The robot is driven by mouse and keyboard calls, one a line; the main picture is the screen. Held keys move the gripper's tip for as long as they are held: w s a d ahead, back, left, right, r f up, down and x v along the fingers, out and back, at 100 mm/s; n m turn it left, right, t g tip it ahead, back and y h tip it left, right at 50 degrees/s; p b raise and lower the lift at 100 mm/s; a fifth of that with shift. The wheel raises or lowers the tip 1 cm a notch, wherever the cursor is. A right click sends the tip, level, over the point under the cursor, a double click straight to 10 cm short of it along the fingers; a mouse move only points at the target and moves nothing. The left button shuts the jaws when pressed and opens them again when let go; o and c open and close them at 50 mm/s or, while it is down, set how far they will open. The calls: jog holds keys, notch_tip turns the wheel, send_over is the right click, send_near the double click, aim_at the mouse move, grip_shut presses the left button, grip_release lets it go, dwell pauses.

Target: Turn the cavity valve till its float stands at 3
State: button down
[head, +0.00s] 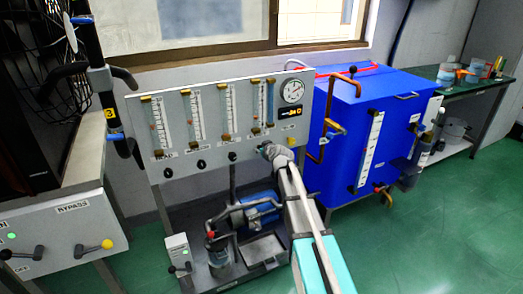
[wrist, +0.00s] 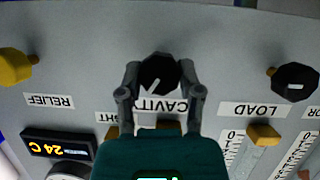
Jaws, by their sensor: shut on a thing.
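The cavity valve (wrist: 158,74) is a black knob with a white pointer line, above the upside-down CAVITY label (wrist: 165,105) in the wrist view. My gripper (wrist: 160,78) is shut on it, one finger on each side. In the head view my gripper (head: 268,150) reaches the lower right of the grey flow panel (head: 215,148) and hides the knob. The upright tube above it (head: 257,105) has a scale. Its float is too small to read in the head view, and my gripper covers that area in the wrist view.
A black LOAD knob (wrist: 295,82) and a yellow RELIEF knob (wrist: 15,66) flank the valve. A round gauge (head: 292,91) sits at the panel's upper right. A blue tank (head: 345,130) with copper pipes stands close to the right. A pump (head: 250,213) sits below.

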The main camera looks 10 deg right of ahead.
jog(key=shift+c, duration=1.3)
grip_release()
jog(key=shift+m, duration=0.3)
jog(key=shift+w+d+m+g+y, duration=0.1)
jog(key=shift+m+g+y, duration=0.2)
jog(key=shift+m+y, duration=0.6)
jog(key=a+p+v, duration=0.1)
jog(key=p+v, duration=0.6)
jog(key=v, duration=0.8)
jog(key=s+a+r+g+p, duration=0.3)
jog(key=s+r+g+p, duration=0.1)
jog(key=s+p, duration=0.3)
jog(key=s+a+r+g+h+p, duration=0.1)
jog(key=s+a+r+g+p, duration=0.1)
jog(key=s+r+g+p, duration=0.2)
jog(key=shift+s+a+r+n+p, duration=0.35)
jog(key=shift+s+r+p, duration=0.35)
jog(key=shift+s+p, duration=1.8)
jog(key=shift+w+p, duration=0.75)
jog(key=shift+w, duration=0.05)
